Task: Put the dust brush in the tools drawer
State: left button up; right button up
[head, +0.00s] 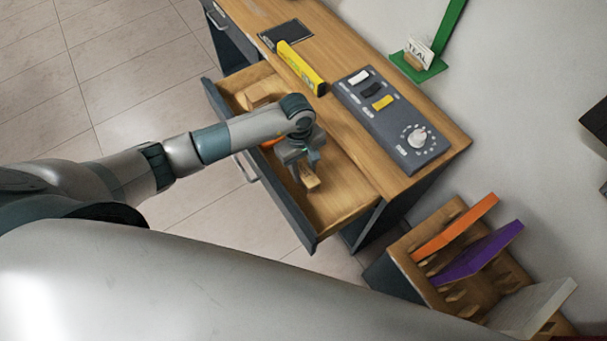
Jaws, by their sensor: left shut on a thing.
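The open drawer (350,208) sticks out from the front of the wooden desk, with dark front panel and wooden inside. My left gripper (303,165) is over the drawer, pointing down. It is shut on a small wood-coloured piece, which I take to be the dust brush (309,181). The brush shows inside the drawer's outline; I cannot tell whether it touches the drawer floor. My gripper and wrist hide most of it. My right gripper is not in view.
On the desk (440,128) stand a yellow box-like bar (300,67), a dark pad (286,35) and a grey control panel (390,117). An orange item (269,143) and a wooden piece (262,94) lie in the drawer. A slotted wooden rack (424,238) holds coloured boards at lower right.

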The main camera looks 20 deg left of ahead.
aim_at(304, 177)
pick_arm(q)
jog(key=shift+f, duration=0.1)
jog(key=shift+f, duration=0.2)
notch_tip(304, 177, down, 3)
jog(key=shift+r+p, duration=0.1)
jog(key=shift+p, duration=0.5)
jog(key=shift+f, duration=0.4)
jog(key=shift+f, duration=0.15)
jog(key=o, duration=1)
jog(key=shift+c, duration=0.2)
